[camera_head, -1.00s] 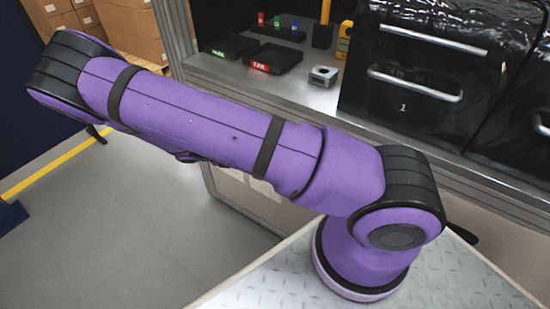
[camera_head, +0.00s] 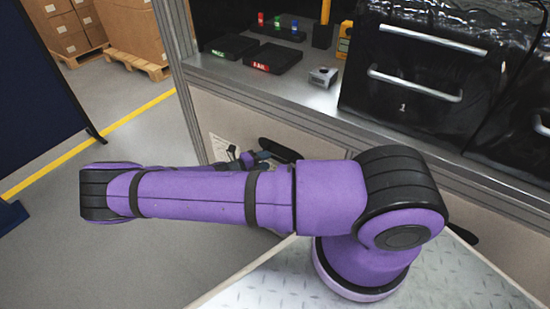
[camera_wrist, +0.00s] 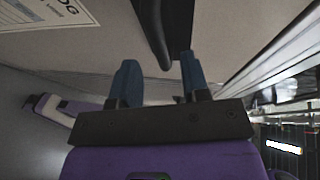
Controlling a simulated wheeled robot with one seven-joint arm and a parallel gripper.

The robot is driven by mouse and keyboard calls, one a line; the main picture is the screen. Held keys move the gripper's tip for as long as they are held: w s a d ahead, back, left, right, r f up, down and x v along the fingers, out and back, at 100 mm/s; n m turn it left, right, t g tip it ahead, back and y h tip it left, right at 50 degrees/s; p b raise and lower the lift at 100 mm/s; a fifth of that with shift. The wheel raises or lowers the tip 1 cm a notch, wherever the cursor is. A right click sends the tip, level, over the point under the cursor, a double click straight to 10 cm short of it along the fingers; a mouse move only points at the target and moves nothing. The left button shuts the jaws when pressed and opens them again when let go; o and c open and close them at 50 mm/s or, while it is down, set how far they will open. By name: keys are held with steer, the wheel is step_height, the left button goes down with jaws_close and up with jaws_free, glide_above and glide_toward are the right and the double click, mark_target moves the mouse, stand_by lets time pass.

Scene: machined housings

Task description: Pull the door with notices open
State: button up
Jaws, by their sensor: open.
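The door with notices (camera_head: 215,108) is the pale panel under the workbench, and it looks shut. A white notice (camera_head: 219,147) shows low on it, partly hidden by my arm; printed paper also shows in the wrist view (camera_wrist: 50,12). The door's black handle (camera_head: 280,150) sticks out near my gripper (camera_head: 250,158). In the wrist view the handle (camera_wrist: 152,32) comes down from the top, and its lower end appears between the blue fingertips of my open gripper (camera_wrist: 158,68). I cannot tell whether a finger touches it.
The workbench top (camera_head: 285,90) holds a green-lit tray (camera_head: 230,47), a red-lit tray (camera_head: 272,58) and a metal housing (camera_head: 323,77). Black drawers (camera_head: 425,85) stand at the right. A dark blue partition (camera_head: 35,90) is at the left. Grey floor before the door is open.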

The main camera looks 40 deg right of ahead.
mark_target(275, 158)
steer(key=shift+s+d+f, duration=0.1)
steer(key=shift+d+f, duration=0.15)
steer(key=shift+d, duration=0.95)
steer(key=shift+s+d+f, duration=0.1)
steer(key=shift+d+f, duration=0.1)
steer(key=shift+d, duration=1)
jaws_close()
